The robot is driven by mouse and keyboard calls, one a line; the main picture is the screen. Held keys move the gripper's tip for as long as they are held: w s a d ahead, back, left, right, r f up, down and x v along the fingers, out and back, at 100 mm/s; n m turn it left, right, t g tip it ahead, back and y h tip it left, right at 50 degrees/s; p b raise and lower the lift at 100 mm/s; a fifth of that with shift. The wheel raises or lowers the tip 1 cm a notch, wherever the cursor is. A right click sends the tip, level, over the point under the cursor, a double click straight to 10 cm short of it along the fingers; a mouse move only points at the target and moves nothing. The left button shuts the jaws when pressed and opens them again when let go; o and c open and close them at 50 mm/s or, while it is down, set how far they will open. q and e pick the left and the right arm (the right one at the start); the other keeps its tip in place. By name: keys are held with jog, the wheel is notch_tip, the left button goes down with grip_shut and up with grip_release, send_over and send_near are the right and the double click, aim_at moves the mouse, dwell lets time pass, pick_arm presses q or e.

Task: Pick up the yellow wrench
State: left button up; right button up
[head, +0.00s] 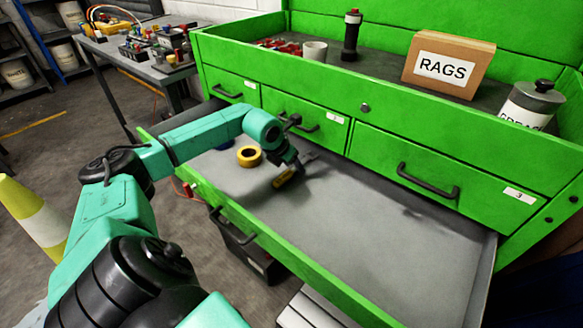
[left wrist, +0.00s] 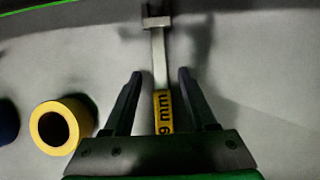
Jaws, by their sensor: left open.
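The yellow wrench (head: 283,178) lies on the grey floor of the open green drawer. In the left wrist view its yellow handle (left wrist: 163,110), marked "9 mm", lies between the two fingers, and its grey metal shaft and head point away from me. My left gripper (head: 292,166) is over the wrench with its fingers apart on either side of the handle; it also shows in the left wrist view (left wrist: 160,95). I cannot tell whether the fingers touch the wrench. The gripper hides part of the wrench in the head view. My right gripper is not in view.
A yellow tape roll (head: 249,156) lies left of the wrench in the drawer. The drawer's green front wall (head: 262,237) and the closed drawers behind bound the space. The right part of the drawer floor (head: 400,250) is clear. A box marked "RAGS" (head: 449,64) stands on top.

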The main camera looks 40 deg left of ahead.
pick_arm(q)
jog(key=shift+w+f, duration=0.15)
jog(key=shift+f, duration=0.05)
jog(key=shift+r, duration=0.1)
grip_shut()
